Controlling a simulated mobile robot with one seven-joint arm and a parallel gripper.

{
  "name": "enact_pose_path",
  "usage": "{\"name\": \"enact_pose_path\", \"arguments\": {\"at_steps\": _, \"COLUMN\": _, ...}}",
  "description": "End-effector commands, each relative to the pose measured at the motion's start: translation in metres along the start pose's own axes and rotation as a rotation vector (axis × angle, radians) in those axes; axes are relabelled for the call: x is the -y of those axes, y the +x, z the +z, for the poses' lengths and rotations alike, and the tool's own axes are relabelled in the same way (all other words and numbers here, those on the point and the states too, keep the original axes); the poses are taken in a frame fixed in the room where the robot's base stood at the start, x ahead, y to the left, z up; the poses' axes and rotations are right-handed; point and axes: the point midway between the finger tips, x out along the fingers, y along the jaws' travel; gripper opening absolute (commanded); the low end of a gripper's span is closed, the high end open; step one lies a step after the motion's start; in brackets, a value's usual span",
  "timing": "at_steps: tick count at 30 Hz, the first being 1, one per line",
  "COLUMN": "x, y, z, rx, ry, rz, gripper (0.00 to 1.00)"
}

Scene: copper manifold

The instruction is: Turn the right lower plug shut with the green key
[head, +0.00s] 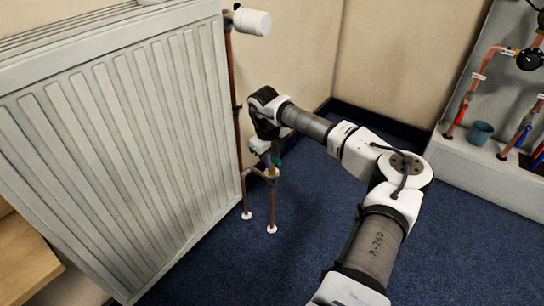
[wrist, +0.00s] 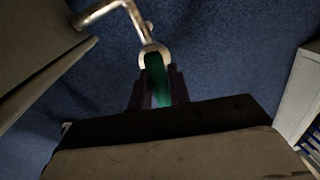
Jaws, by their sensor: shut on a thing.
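My gripper (head: 268,158) is low beside the right end of the white radiator (head: 130,120), over the lower pipe fitting. It is shut on the green key (head: 276,160). In the wrist view the green key (wrist: 157,78) stands between the two dark fingers of my gripper (wrist: 156,88). Its far end meets the round metal end of the right lower plug fitting (wrist: 151,50); I cannot tell how deeply it sits. In the head view the brass fitting (head: 270,173) shows just below the key. The plug's own face is hidden by the key.
Two copper pipes (head: 272,206) run from the fitting area to the blue floor. A white valve head (head: 252,21) is at the radiator's upper right. A grey pipe panel with a blue-grey cup (head: 481,132) stands at right. The floor between is clear.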

Motion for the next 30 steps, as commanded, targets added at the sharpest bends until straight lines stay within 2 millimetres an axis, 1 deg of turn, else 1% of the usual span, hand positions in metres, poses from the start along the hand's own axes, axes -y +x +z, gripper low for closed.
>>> {"name": "enact_pose_path", "arguments": {"at_steps": 3, "x": -0.0001, "y": 0.0002, "z": 0.0, "rx": -0.004, "ry": 0.031, "rz": 0.0, "gripper": 0.0}}
{"name": "enact_pose_path", "arguments": {"at_steps": 10, "x": -0.0001, "y": 0.0001, "z": -0.0001, "rx": -0.005, "ry": 0.039, "rz": 0.001, "gripper": 0.0}}
{"name": "enact_pose_path", "arguments": {"at_steps": 18, "x": -0.0002, "y": 0.0006, "z": -0.0005, "rx": -0.031, "ry": 0.229, "rz": 0.0, "gripper": 0.0}}
{"name": "enact_pose_path", "arguments": {"at_steps": 26, "x": -0.0004, "y": 0.0018, "z": -0.0007, "rx": -0.032, "ry": 0.24, "rz": 0.001, "gripper": 0.0}}
{"name": "enact_pose_path", "arguments": {"at_steps": 28, "x": -0.0003, "y": 0.0008, "z": -0.0006, "rx": -0.036, "ry": 0.266, "rz": 0.001, "gripper": 0.0}}
{"name": "enact_pose_path", "arguments": {"at_steps": 30, "x": -0.0003, "y": 0.0, "z": -0.0004, "rx": -0.044, "ry": 0.327, "rz": 0.0, "gripper": 0.0}}
